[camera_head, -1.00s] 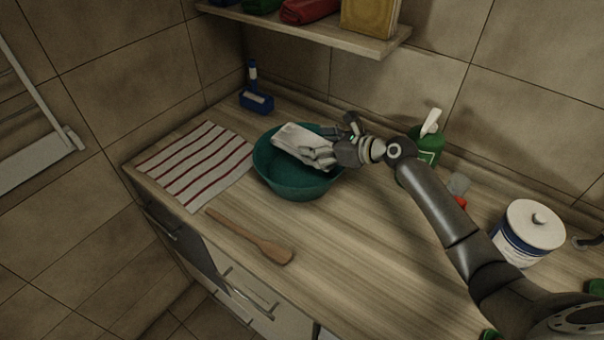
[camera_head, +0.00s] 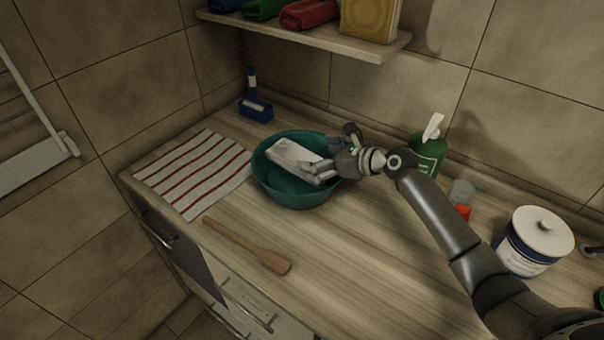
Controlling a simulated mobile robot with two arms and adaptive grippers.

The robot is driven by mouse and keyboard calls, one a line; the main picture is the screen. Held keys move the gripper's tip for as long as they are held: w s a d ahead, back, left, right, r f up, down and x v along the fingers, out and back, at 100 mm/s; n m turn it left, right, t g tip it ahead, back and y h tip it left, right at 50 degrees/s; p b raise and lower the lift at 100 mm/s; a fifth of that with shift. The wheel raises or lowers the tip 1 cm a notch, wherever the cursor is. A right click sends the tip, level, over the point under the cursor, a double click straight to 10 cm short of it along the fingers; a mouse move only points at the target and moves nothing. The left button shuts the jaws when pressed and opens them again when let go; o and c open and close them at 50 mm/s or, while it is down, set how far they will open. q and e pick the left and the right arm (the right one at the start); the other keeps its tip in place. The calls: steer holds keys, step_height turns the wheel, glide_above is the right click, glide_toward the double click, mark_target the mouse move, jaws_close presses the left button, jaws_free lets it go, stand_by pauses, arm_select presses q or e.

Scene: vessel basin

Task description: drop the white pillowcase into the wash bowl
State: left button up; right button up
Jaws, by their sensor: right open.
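The teal wash bowl (camera_head: 292,192) stands on the wooden counter near its back. The white pillowcase (camera_head: 292,155), a folded bundle, lies inside the bowl, tilted across its upper part. My right gripper (camera_head: 318,168) is over the right side of the bowl, its fingers open at the pillowcase's right end. Whether a finger still touches the cloth cannot be told. The fingers and wrist hide part of the bowl's right rim. My left gripper is not in view.
A striped towel (camera_head: 196,173) and a wooden spatula (camera_head: 248,245) lie left and in front of the bowl. A blue brush (camera_head: 256,105) stands behind. A green bottle (camera_head: 428,153) and a white-lidded tin (camera_head: 535,240) stand right. A shelf (camera_head: 300,33) hangs above.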

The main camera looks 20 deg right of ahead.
steer(key=shift+s+f, duration=0.1)
steer(key=v, duration=1.2)
